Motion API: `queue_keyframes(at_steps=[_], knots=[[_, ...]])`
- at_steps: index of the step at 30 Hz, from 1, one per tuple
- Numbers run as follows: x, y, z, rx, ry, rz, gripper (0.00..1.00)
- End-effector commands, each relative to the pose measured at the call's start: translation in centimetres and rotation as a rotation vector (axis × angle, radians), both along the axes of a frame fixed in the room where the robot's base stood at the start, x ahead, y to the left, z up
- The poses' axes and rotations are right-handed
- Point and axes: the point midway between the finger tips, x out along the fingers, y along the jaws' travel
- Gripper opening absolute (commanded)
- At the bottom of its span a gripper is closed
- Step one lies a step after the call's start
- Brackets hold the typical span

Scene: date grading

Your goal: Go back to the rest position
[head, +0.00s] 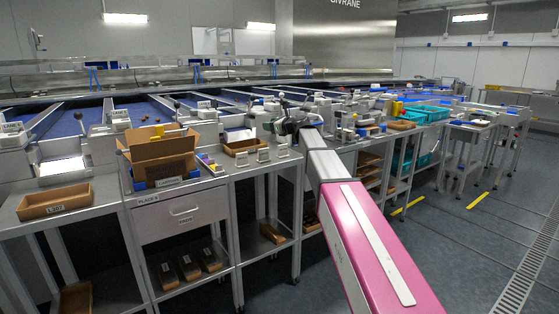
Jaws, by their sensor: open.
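My gripper (284,127) is at the far end of my pink and white arm, which reaches forward from the lower right. It is over the steel bench, close to the sorting line, and is small in the head view. Its jaws look open, and I see nothing held between them. A brown tray (243,147) sits on the bench to the left of my gripper.
An open cardboard box (160,158) stands on a drawer cabinet (181,212) to the left. A brown bin (55,201) lies further left. Teal crates (427,115) stand at the right. The grey floor (460,240) at the right is clear, with yellow marks and a drain grate.

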Motion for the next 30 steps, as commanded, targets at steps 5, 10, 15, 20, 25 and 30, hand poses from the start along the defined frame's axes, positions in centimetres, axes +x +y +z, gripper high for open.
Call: queue_keyframes(at_steps=[5, 10, 15, 20, 25, 30], knots=[[-1.9, -1.0, -4.4, -0.155, -0.048, 0.023, 0.48], [-4.5, -2.3, -9.9, -0.356, -0.11, 0.072, 0.48], [-8.7, -4.7, -17.5, -0.64, -0.192, 0.179, 0.48], [-14.1, -7.5, -25.3, -0.935, -0.276, 0.349, 0.48], [-21.1, -11.4, -33.1, -1.232, -0.362, 0.614, 0.48], [-29.1, -15.6, -39.6, -1.464, -0.444, 0.956, 0.48]])
